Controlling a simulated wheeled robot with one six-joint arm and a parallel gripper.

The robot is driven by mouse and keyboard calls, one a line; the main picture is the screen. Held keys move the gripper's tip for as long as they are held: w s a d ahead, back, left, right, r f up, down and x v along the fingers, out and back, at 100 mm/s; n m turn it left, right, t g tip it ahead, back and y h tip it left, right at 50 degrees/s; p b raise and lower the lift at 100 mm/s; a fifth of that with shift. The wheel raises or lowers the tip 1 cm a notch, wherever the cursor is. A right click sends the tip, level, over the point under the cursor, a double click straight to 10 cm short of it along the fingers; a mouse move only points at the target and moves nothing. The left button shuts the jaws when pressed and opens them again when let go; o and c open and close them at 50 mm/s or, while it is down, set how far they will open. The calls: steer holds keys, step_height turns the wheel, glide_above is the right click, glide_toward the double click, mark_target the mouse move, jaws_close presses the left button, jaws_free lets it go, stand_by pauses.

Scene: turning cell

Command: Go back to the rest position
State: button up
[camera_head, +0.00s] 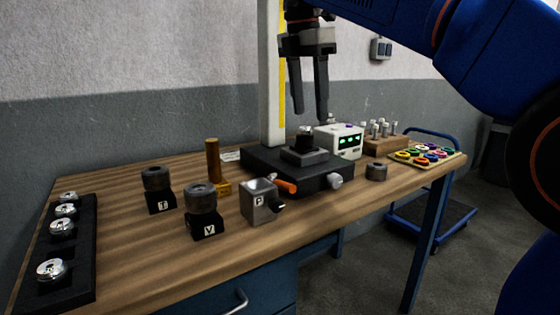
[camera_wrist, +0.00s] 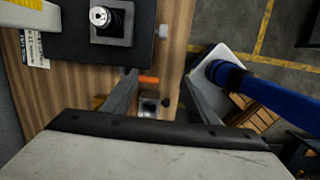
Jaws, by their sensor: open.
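My gripper (camera_head: 308,120) hangs from my blue arm above the wooden bench (camera_head: 130,255), its two long fingers pointing down and apart, with nothing between them. Below it a height gauge stands with a black base (camera_head: 262,162), a pale column (camera_head: 271,80) and a small stepped block carrying a metal part (camera_head: 305,138). The fingers are clear of that part. The wrist view shows both fingers spread (camera_wrist: 158,95), with the metal part (camera_wrist: 100,17) beyond them at the upper left.
Black blocks marked T (camera_head: 159,200) and V (camera_head: 205,222) carry dark rings. A grey block marked P (camera_head: 258,203), a display box (camera_head: 345,141), a loose ring (camera_head: 376,171) and a tray of coloured rings (camera_head: 425,156) share the bench. A black rack (camera_head: 75,270) holds several metal parts.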

steer(key=s+d+f+m+t+y, duration=0.1)
steer(key=s+d+f+m, duration=0.3)
steer(key=d+f+m, duration=0.25)
steer(key=s+d+f+m+t, duration=0.1)
steer(key=s+d+f+m, duration=0.4)
steer(key=d+f, duration=0.3)
steer(key=s+d+f+m, duration=0.2)
steer(key=s+f+m, duration=0.2)
steer(key=f, duration=0.4)
steer(key=s+d+f+m+t, duration=0.1)
steer(key=s+d+f+m, duration=0.2)
steer(key=f, duration=0.5)
steer(key=s+d+f+m, duration=0.3)
steer(key=s+f+m, duration=0.3)
steer(key=s+f, duration=0.1)
steer(key=shift+d+f+t, duration=0.15)
steer(key=shift+f+t, duration=0.25)
steer(key=shift+f, duration=0.15)
